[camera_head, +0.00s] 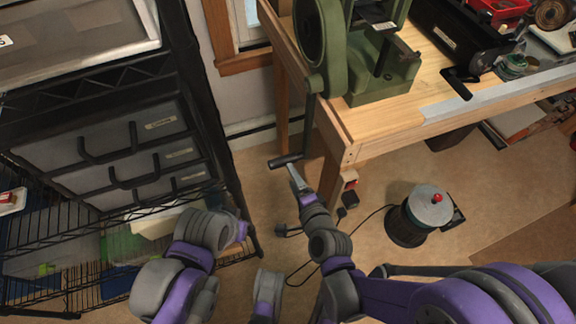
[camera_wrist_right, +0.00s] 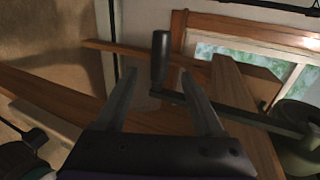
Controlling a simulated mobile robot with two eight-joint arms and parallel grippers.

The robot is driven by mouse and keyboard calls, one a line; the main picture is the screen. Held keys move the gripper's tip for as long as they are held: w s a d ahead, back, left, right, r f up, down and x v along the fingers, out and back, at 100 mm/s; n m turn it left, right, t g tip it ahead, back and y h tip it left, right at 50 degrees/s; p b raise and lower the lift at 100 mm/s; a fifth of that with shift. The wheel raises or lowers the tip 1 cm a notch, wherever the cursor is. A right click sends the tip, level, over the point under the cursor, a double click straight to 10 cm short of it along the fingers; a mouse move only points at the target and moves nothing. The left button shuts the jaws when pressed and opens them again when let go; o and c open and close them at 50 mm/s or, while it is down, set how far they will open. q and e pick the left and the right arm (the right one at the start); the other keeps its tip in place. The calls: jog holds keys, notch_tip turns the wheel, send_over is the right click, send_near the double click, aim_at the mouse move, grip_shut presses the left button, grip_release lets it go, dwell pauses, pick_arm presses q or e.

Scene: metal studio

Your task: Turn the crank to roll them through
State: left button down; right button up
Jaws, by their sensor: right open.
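The green rolling machine (camera_head: 320,45) stands on the wooden bench at the top of the head view. Its dark crank arm (camera_head: 309,125) hangs down past the bench's left edge and ends in a black handle (camera_head: 286,160). My right gripper (camera_head: 294,170) is open, right by the handle. In the right wrist view the upright black handle (camera_wrist_right: 160,58) shows between the open fingertips of my right gripper (camera_wrist_right: 160,75); contact cannot be told. The crank arm (camera_wrist_right: 250,115) runs off to the right there. My left arm shows at lower left, its gripper not visible.
The wooden bench (camera_head: 385,125) has a leg close to my right gripper. A dark tool with a black handle (camera_head: 460,83) and a red tray (camera_head: 497,10) are on it. A black rack with drawers (camera_head: 130,145) stands left. A round pot-like device (camera_head: 425,212) and cables are on the floor.

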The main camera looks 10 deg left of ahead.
aim_at(284, 162)
jog(key=x, duration=0.8)
jog(key=shift+w+a+f+b, duration=0.1)
jog(key=shift+w+a+b, duration=0.1)
jog(key=shift+w+b, duration=0.15)
grip_shut()
